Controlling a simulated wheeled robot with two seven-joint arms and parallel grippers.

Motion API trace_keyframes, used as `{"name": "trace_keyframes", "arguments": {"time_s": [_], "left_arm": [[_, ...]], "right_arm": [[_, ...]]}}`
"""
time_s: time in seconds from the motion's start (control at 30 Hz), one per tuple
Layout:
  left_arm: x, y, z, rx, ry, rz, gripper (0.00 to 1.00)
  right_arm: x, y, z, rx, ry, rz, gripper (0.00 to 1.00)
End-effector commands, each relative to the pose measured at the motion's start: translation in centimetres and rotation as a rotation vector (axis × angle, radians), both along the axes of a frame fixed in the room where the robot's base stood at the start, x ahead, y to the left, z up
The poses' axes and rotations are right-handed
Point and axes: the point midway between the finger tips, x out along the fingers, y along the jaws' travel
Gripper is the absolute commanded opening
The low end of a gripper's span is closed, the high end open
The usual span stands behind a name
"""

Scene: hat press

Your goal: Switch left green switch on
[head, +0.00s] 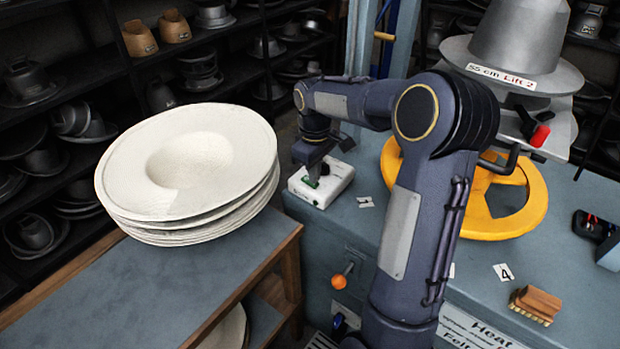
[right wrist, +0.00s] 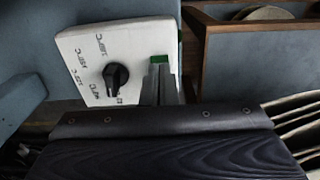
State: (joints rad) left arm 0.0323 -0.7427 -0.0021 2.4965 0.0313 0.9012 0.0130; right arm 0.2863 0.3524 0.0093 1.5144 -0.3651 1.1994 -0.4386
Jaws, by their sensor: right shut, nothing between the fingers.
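A white control box (head: 338,177) sits on the blue-grey bench at the middle of the head view. It also shows in the right wrist view (right wrist: 82,48), with a black rotary knob (right wrist: 116,76) and a green switch (right wrist: 159,59) at its edge. In the head view the green switch (head: 310,183) shows just below my right gripper (head: 315,176). My right gripper is shut and empty, pointing down at the switch. In the right wrist view its fingertips (right wrist: 160,72) overlap the switch's near edge; contact is not clear. Whether the switch is on cannot be told. My left gripper is out of view.
Stacked cream hats (head: 190,170) stand on a side table (head: 190,285) to the left. A yellow ring (head: 530,205) and grey metal press form (head: 515,45) stand to the right. A wooden brush (head: 535,303) lies at the bench's front right. An orange-knobbed lever (head: 339,281) projects from the bench front.

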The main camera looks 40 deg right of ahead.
Motion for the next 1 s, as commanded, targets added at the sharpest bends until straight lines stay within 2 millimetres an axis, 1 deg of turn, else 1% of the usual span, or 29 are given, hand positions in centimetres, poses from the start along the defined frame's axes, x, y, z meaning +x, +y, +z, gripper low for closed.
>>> {"name": "trace_keyframes", "arguments": {"time_s": [0.03,0.1,0.7,1.0], "left_arm": [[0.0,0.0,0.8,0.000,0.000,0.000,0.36],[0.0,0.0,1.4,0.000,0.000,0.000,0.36],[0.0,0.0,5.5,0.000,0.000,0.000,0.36],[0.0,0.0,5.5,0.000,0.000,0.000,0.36]], "right_arm": [[0.0,0.0,0.9,0.000,-0.001,0.000,0.00],[0.0,0.0,1.5,0.000,-0.001,0.000,0.00],[0.0,0.0,6.2,-0.001,-0.001,0.001,0.00],[0.0,0.0,6.2,0.000,-0.001,0.000,0.00]]}}
